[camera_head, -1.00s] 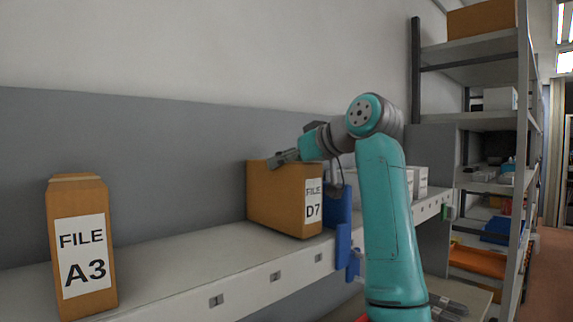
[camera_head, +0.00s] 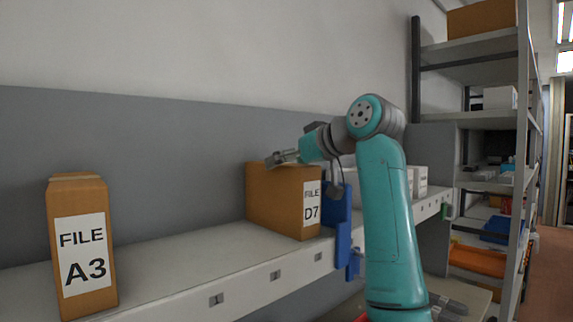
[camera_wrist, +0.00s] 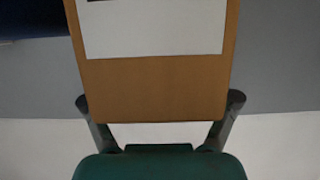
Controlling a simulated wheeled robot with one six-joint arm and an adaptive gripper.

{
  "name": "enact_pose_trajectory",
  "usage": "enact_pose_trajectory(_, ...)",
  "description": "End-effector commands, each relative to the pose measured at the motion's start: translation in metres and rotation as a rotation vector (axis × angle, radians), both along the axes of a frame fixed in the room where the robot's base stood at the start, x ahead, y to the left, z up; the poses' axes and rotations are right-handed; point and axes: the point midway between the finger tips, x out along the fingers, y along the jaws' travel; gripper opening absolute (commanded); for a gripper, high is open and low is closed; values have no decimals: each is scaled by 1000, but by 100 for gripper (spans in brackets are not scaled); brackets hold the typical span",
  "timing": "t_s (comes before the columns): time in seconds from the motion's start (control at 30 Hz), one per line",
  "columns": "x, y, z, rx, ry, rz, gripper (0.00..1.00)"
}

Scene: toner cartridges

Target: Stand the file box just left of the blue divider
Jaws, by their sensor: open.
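The brown file box (camera_head: 275,197) labelled FILE D7 stands upright on the shelf. It is just left of the blue divider (camera_head: 343,222); I cannot tell whether they touch. My gripper (camera_head: 283,158) is open at the top of the box. In the wrist view the brown box (camera_wrist: 155,90) and its white label lie between the two spread fingers of my gripper (camera_wrist: 160,122). A dark blue patch at the top left of that view looks like the divider (camera_wrist: 30,20). The head view hides part of the divider behind my arm.
Another brown box (camera_head: 82,205), labelled FILE A3, stands at the left on the same shelf (camera_head: 190,270). Bare shelf lies between the two boxes. White boxes (camera_head: 420,181) stand right of the divider, partly behind my arm. A grey wall runs behind; a metal rack (camera_head: 470,122) is at the right.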

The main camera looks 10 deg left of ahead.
Motion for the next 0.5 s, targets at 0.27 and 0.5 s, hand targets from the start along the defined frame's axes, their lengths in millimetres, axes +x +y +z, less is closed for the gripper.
enact_pose_trajectory(0.27,-28,-39,18,0,-4,-3,87)
enact_pose_trajectory(0.5,-53,-70,32,0,-2,-2,87)
